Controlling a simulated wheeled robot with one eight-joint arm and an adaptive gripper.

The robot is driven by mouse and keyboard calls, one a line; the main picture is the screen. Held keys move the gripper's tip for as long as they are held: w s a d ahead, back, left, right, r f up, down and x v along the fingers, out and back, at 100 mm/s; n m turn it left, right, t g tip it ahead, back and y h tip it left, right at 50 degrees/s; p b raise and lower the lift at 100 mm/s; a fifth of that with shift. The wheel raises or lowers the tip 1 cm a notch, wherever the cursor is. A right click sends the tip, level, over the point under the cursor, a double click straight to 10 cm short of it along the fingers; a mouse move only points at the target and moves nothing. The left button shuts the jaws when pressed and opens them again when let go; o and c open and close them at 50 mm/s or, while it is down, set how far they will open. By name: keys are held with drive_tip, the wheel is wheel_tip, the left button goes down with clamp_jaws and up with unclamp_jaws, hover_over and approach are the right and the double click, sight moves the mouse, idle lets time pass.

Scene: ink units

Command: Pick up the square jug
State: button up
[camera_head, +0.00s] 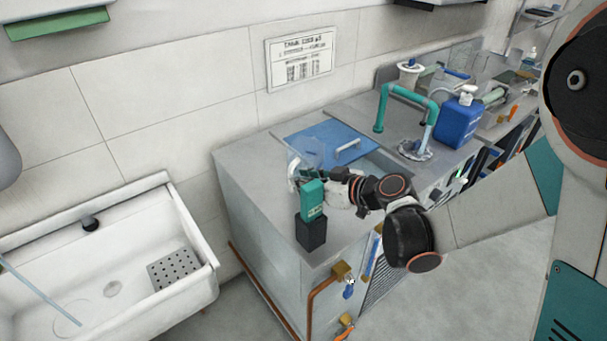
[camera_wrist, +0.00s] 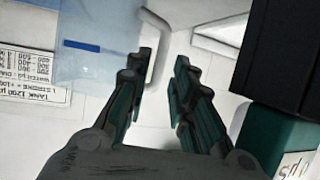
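A clear, faintly blue square jug (camera_head: 303,156) stands on the grey counter, partly hidden by my gripper (camera_head: 312,174). In the wrist view, the jug (camera_wrist: 100,28) is at the upper left, with a darker blue band across it and a pale handle (camera_wrist: 163,35) on its right side. My gripper (camera_wrist: 163,62) is open, its two teal fingers pointing at the handle. The handle shows near and partly behind the left fingertip; I cannot tell whether they touch. Nothing appears clamped between the fingers.
A teal-topped (camera_head: 312,198) dark block (camera_head: 311,232) shows by the counter's front corner, close beside my gripper. A blue panel (camera_head: 322,140) lies behind. A blue canister (camera_head: 459,124) and teal tap (camera_head: 405,91) stand farther right. A white sink (camera_head: 192,234) is left.

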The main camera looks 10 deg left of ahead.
sight(291, 188)
drive_tip(key=b+x, duration=0.2)
drive_tip(key=x, duration=0.3)
drive_tip(key=shift+w+a+f, duration=0.1)
drive_tip(key=shift+a, duration=0.1)
clamp_jaws()
